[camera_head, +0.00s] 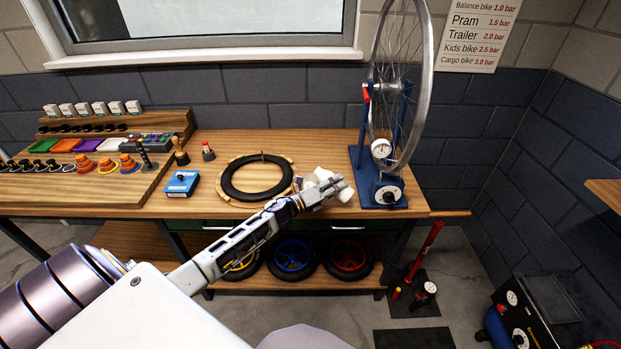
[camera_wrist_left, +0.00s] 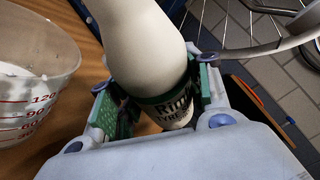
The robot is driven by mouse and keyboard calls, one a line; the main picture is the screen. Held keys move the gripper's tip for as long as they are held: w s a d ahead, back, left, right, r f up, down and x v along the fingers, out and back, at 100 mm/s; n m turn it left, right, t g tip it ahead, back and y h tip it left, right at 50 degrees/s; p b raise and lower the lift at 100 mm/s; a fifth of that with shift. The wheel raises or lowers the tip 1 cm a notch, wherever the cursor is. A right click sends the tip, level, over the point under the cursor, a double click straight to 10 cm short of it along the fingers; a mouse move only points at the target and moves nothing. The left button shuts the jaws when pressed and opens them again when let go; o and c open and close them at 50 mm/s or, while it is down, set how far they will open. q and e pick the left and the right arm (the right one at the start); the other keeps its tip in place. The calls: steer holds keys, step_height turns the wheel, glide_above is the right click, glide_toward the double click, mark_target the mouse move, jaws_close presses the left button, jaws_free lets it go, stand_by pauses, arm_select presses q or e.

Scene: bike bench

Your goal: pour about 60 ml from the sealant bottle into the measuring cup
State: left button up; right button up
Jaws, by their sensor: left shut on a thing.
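My left gripper (camera_head: 336,186) is shut on the sealant bottle, above the right part of the bench. In the left wrist view the bottle (camera_wrist_left: 150,48) is white with a dark green label (camera_wrist_left: 172,106), between the green finger pads. It looks tilted; its mouth is not clearly visible and I see no stream. The clear measuring cup (camera_wrist_left: 32,105), with red marks including 120 and 90, stands left of the bottle, partly cut off. A white patch shows inside it; its level is unclear. In the head view, white shapes around the fingers are hard to separate. My right gripper is not in view.
A blue box (camera_head: 182,183) and parts trays are farther left. The bench's front edge (camera_head: 412,213) is near.

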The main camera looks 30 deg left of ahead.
arm_select(q)
steer(key=shift+a+f+m+g+p, duration=0.2)
steer(key=shift+f+m+g+p, duration=0.15)
steer(key=shift+m, duration=0.35)
steer(key=shift+f, duration=0.1)
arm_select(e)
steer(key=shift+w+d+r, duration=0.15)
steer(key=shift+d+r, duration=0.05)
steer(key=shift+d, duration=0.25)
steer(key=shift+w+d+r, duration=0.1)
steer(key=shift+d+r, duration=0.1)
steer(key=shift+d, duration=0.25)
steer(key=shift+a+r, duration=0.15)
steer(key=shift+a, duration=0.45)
arm_select(q)
steer(key=shift+r+p, duration=0.25)
steer(key=shift+p, duration=0.1)
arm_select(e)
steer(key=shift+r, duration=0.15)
